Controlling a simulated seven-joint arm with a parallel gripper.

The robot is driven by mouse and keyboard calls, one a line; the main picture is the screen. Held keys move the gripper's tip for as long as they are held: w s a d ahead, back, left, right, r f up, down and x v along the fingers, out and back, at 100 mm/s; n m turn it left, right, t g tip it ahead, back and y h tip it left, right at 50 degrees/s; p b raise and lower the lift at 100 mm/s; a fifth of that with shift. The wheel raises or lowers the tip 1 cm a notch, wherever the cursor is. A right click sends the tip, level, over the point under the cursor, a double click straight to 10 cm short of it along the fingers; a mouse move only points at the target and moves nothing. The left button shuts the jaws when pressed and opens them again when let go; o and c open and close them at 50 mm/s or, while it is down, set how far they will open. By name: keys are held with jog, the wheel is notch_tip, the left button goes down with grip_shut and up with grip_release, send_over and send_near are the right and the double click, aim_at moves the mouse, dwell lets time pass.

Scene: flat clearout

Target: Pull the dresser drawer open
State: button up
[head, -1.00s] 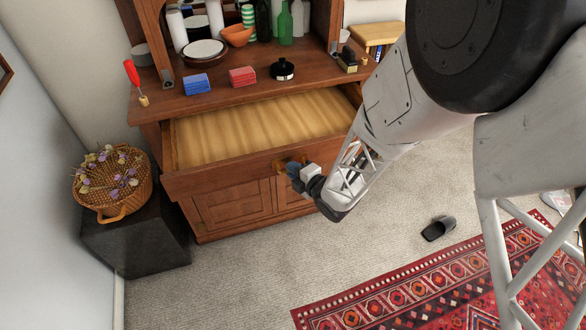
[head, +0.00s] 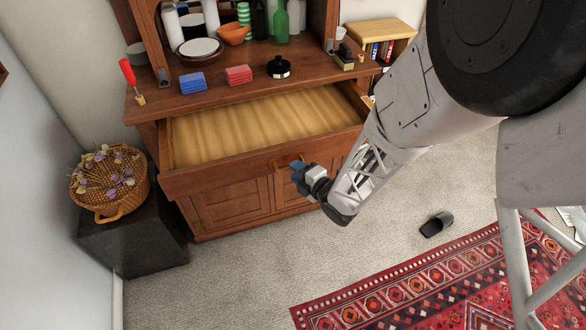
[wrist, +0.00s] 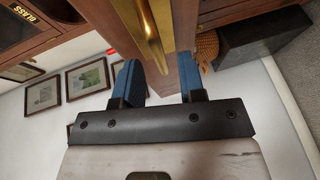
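The dresser's wide top drawer (head: 220,178) stands well pulled out, its pale wooden inside (head: 255,125) bare. A brass handle (head: 287,162) is on the drawer front; it also shows in the wrist view (wrist: 148,35). My gripper (head: 299,173) is just in front of and slightly right of the handle. In the wrist view its blue fingers (wrist: 160,82) are spread, with the handle's near end and the drawer front's wood showing in the gap. Neither finger is seen pressing on the handle, though exact contact is hard to tell.
The dresser top holds blue boxes (head: 193,83), red boxes (head: 238,75), a black-lidded jar (head: 279,67) and bottles. A wicker basket (head: 112,185) sits on a dark block (head: 135,240) at left. A black slipper (head: 437,224) and red rug (head: 430,285) lie on the carpet.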

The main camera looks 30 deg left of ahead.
jog(key=shift+v, duration=2.4)
jog(key=w+d+r+m+t+h, duration=0.25)
jog(key=d+r+m+h, duration=0.5)
jog(key=d, duration=0.55)
jog(key=w+d+r+m+t+h, duration=0.1)
jog(key=w+d+r+m+h, duration=0.35)
jog(key=d+r+m, duration=0.6)
jog(key=s+d+r+m+g+h, duration=0.1)
jog(key=s+d+r+m, duration=0.3)
jog(key=s, duration=0.4)
jog(key=s+d+r+m+g+h, duration=0.1)
jog(key=s+d+r+m+g, duration=0.2)
jog(key=s+d, duration=0.4)
jog(key=s+d+r+m+g, duration=0.3)
jog(key=s+d+r+m, duration=0.2)
jog(key=s, duration=0.4)
jog(key=shift+s+d+m+h, duration=0.15)
jog(key=shift+d+m+h, duration=0.05)
jog(key=shift+m+h, duration=0.25)
